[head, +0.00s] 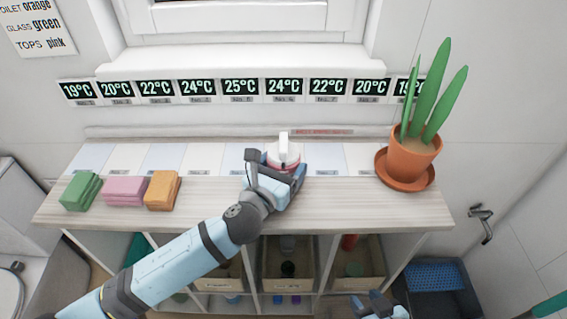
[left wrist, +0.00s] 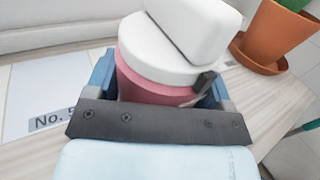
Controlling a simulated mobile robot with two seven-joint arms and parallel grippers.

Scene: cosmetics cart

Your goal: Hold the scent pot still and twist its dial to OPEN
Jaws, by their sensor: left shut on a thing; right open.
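The scent pot (head: 283,155) stands upright on the shelf top, with a pink body and a white top. The left wrist view shows its pink body (left wrist: 150,87) and its round white dial with a raised bar-shaped grip (left wrist: 195,28). My left gripper (head: 281,172) is shut around the pink body, one finger on each side; it also shows in the left wrist view (left wrist: 158,90). A small dark mark or tab shows at the dial's right edge. No OPEN lettering can be read. My right gripper (head: 378,304) is low at the bottom edge, open and away from the pot.
A potted plant (head: 413,155) on an orange saucer stands right of the pot. Green (head: 81,190), pink (head: 125,190) and orange (head: 162,190) cloth stacks lie at left. Numbered cards line the shelf's back. Bins (head: 288,262) fill the cubbies below. A wall ledge (head: 240,72) is behind.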

